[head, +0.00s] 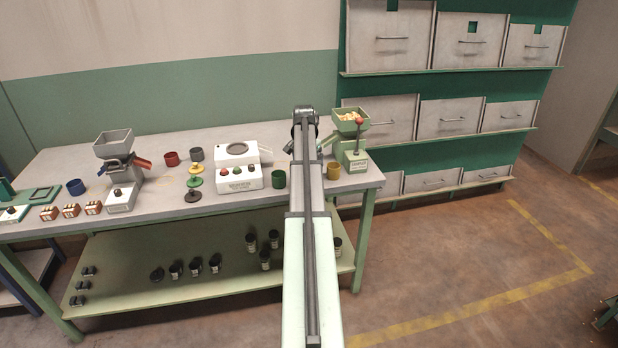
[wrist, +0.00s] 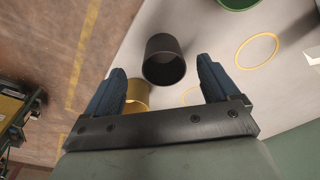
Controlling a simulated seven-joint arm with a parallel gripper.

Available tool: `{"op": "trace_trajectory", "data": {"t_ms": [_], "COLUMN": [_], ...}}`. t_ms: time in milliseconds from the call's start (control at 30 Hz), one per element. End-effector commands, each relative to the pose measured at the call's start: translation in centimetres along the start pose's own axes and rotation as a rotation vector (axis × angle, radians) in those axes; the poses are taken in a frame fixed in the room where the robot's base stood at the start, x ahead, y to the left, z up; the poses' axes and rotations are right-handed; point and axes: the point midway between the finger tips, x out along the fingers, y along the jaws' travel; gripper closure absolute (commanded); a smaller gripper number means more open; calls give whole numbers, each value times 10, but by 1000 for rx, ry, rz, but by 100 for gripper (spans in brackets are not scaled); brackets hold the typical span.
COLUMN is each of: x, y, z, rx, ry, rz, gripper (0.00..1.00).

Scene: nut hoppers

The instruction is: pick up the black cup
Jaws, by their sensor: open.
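The black cup (wrist: 164,60) stands on the pale bench top in the wrist view, with its dark open mouth showing. My gripper (wrist: 163,72) is open, with one blue finger on either side of the cup in the picture. Gaps show between the cup and both fingers, and nothing is held. In the head view my arm reaches over the bench's right part and hides the spot between the green and yellow cups; I cannot make out the black cup there.
A yellow cup (head: 333,170) stands close by; in the wrist view it (wrist: 138,90) is partly behind the left finger. A green cup (head: 279,179) is left of my arm. A green hopper machine (head: 350,140) stands behind right. The bench edge (head: 362,184) is near.

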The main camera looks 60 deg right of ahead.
Motion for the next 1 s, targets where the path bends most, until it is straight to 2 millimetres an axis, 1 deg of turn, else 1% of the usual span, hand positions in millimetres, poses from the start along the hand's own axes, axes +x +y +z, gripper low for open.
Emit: {"op": "trace_trajectory", "data": {"t_ms": [267,467,633,867,900,1000], "x": [11,34,54,56,56,56], "y": [-1,-4,-4,-4,-4,-4], "z": [-2,-9,-8,-8,-8,-8], "rx": [0,0,0,0,0,0], "ry": [1,-1,0,1,1,1], "rz": [0,1,0,-1,-1,-1], "gripper": [12,12,12,12,13,22]}}
